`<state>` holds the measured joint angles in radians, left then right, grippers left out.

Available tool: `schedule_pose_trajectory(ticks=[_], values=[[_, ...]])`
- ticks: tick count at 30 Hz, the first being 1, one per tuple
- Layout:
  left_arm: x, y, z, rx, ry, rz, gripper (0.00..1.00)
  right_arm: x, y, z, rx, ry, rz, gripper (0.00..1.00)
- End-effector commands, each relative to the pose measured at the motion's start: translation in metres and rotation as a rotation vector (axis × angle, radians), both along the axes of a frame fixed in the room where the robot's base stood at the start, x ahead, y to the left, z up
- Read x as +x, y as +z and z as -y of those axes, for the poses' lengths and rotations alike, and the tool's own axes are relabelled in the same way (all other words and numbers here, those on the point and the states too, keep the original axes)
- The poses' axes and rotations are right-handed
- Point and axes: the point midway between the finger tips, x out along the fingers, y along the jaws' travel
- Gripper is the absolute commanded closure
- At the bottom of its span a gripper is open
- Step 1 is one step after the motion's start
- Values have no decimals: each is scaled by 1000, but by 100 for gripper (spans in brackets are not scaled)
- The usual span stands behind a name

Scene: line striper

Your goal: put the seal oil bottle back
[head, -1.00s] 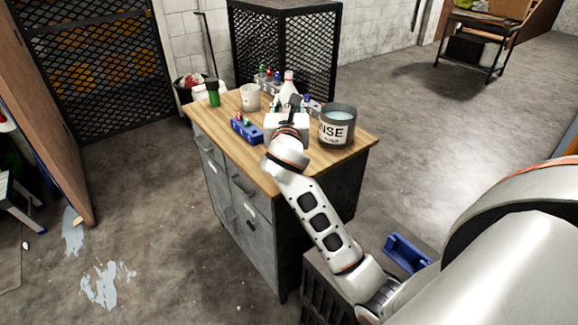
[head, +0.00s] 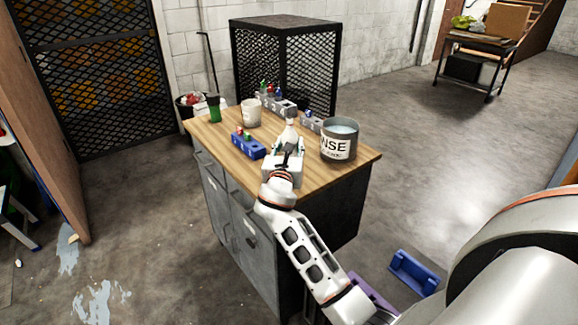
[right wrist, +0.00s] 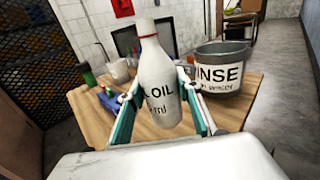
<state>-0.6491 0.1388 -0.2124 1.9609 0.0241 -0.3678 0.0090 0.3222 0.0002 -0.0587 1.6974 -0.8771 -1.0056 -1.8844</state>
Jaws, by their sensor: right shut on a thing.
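The seal oil bottle (head: 290,133) is white with a narrowing neck. My left gripper is out of view.
The grey RINSE bucket (head: 340,143) stands close right of the bottle. A blue holder (head: 248,146) is to the left. A white cup (head: 251,113), a green-bodied container (head: 214,108) and a grey rack (head: 275,102) stand farther back. Bare wood lies at the front left.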

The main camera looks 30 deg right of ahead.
Motion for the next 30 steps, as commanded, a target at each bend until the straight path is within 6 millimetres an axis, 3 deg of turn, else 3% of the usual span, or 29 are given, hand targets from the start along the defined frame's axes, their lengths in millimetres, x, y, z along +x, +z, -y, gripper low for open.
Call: schedule_pose_trajectory(ticks=[5, 14, 29, 30], values=[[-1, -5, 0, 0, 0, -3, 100, 0, -13, 0, -1, 1, 1, 92], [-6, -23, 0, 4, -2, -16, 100, 0, -60, 0, -2, 1, -1, 92], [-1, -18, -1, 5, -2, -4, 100, 0, -66, 0, -1, 1, 2, 92], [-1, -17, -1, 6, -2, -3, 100, 0, -66, 0, -1, 1, 1, 56]])
